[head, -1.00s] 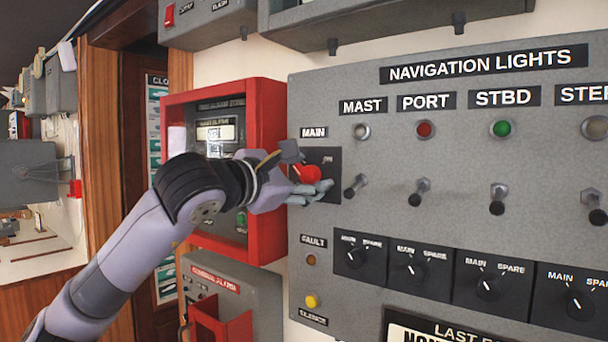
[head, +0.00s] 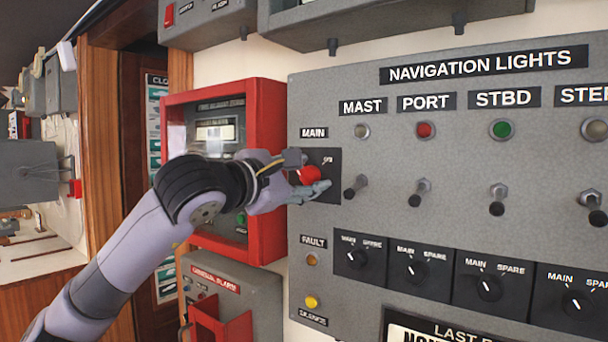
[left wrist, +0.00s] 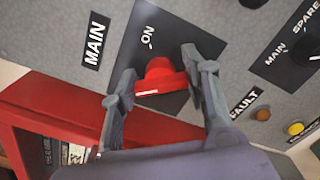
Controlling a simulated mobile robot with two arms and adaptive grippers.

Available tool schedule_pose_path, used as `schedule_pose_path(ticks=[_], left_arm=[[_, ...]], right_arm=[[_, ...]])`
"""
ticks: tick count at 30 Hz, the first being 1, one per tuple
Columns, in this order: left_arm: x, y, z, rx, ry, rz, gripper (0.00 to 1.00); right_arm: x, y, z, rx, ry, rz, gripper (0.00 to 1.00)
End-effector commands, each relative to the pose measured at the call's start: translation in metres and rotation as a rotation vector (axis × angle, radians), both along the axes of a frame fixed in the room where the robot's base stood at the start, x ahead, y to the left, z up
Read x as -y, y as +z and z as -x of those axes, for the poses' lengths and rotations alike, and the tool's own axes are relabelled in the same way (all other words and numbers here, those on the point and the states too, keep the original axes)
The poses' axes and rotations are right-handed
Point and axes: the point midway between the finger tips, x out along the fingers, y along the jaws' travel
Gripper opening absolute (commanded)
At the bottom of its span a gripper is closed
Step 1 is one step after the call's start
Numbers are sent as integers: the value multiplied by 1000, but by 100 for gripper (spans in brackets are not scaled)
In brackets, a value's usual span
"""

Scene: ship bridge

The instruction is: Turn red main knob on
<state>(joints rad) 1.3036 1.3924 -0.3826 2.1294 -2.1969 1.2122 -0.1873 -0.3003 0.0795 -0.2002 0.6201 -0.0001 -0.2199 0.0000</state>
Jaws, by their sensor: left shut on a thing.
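The red main knob (head: 309,174) sits on a black plate (head: 327,160) under the MAIN label, at the left of the grey navigation lights panel. It also shows in the left wrist view (left wrist: 160,72), with an ON mark on the plate beyond it and a white line on its near edge. My left gripper (head: 306,180) is at the knob, shut on it, with one finger on each side in the left wrist view (left wrist: 160,76). The fingers partly cover the knob in the head view. My right gripper is not in view.
Several toggle switches (head: 420,192) stick out to the right of the knob, with rotary selectors (head: 412,268) below. A red-framed box (head: 266,212) stands out from the wall close to my left wrist. A yellow button (head: 311,301) is below.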

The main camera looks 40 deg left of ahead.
Motion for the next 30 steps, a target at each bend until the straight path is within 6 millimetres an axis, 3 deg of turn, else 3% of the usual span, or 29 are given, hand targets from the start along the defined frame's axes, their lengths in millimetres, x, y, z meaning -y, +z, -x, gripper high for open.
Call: schedule_pose_path(ticks=[30], left_arm=[[1, -4, 0, -109, -2, -939, 15]], right_arm=[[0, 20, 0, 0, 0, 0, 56]])
